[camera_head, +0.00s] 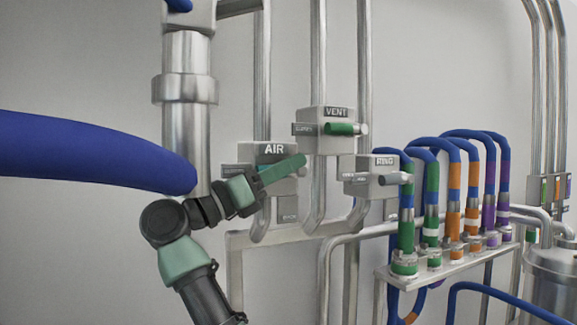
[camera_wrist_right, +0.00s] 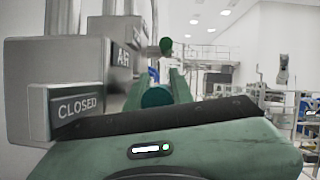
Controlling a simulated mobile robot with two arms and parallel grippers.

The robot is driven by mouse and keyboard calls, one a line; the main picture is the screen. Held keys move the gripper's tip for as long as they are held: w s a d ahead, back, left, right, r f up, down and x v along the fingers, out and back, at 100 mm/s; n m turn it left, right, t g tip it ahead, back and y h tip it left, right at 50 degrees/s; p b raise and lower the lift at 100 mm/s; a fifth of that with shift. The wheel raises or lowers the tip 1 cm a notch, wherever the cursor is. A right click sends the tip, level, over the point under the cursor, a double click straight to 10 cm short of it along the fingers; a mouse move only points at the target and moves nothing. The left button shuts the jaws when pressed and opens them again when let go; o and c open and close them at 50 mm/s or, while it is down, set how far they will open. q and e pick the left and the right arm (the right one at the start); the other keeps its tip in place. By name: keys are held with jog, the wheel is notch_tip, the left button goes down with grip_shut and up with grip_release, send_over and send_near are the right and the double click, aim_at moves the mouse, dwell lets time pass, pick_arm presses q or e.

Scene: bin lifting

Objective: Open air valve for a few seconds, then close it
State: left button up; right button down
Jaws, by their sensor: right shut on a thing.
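The AIR valve (camera_head: 274,149) is a grey box with a label, mounted on a pipe left of centre in the head view. My right gripper (camera_head: 282,169) is in front of it, and its green fingers hide most of the handle. In the right wrist view, the dark green round end of the handle (camera_wrist_right: 156,97) sits between the fingers, and the gripper is shut on it. The AIR box (camera_wrist_right: 122,60) stands just left of the fingers there. A CLOSED plate (camera_wrist_right: 77,108) shows at its side. My left gripper is in neither view.
The VENT valve (camera_head: 336,112) with a green handle is right of the AIR valve and higher. Another valve box (camera_head: 375,163) stands farther right. Several banded blue hoses (camera_head: 456,180) rise from a metal rack. A thick blue hose (camera_head: 90,150) crosses at left, near a steel column (camera_head: 186,90).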

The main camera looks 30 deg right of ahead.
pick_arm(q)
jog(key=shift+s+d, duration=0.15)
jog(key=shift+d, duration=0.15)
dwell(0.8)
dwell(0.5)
